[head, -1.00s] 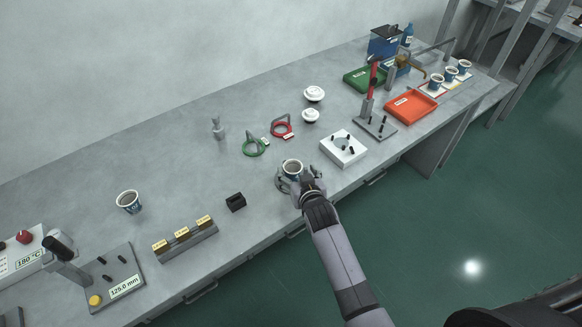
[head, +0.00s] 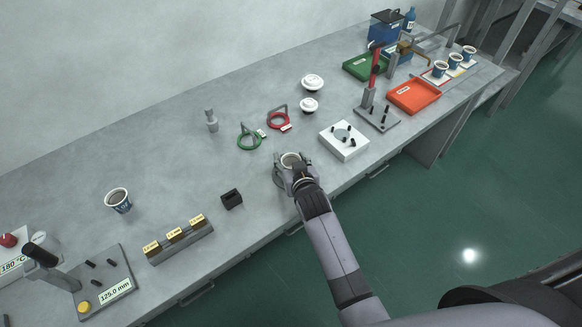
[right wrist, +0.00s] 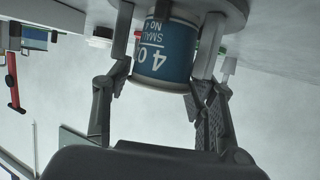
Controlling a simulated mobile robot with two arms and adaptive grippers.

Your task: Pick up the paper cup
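In the right wrist view the blue cup (right wrist: 166,52) with white lettering appears upside down, against a round grey base. The right gripper's fingers (right wrist: 162,75) stand on either side of it, with narrow gaps seeming to show, so it looks open around the cup. Another paper cup (head: 118,200) stands at the left. My left gripper is not in view.
A black block (head: 232,199) and a rack with yellow labels (head: 178,240) lie left of the gripper. A white fixture (head: 357,146) with black pegs is close on the right. Green (head: 240,143) and red (head: 270,122) ring tools lie behind. An orange tray (head: 414,97) is farther right.

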